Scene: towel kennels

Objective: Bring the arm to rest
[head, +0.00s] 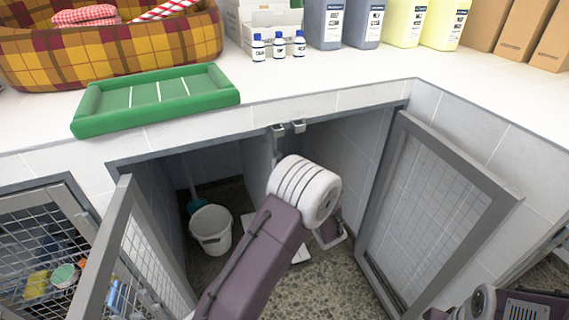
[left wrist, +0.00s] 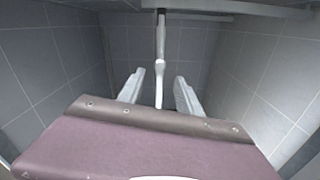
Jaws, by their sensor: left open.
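My left arm reaches from the bottom of the head view into an open tiled kennel (head: 345,155) under the counter. Its white-ringed wrist is in the opening, and the gripper beyond is mostly hidden behind it. In the left wrist view my left gripper (left wrist: 160,78) has its two fingers apart. A thin pale pipe or rod (left wrist: 160,45) shows in line with the gap between them; I cannot tell how far behind it is. Nothing is seen held. Grey tiled walls (left wrist: 250,70) surround the gripper. My right gripper is not seen.
Open mesh doors stand left (head: 118,240) and right (head: 435,210) of the opening. A white bucket (head: 211,230) stands inside on the left. On the counter (head: 300,85) are a green tray (head: 95,124), plaid basket (head: 110,58), small bottles (head: 279,46) and large jugs (head: 323,22).

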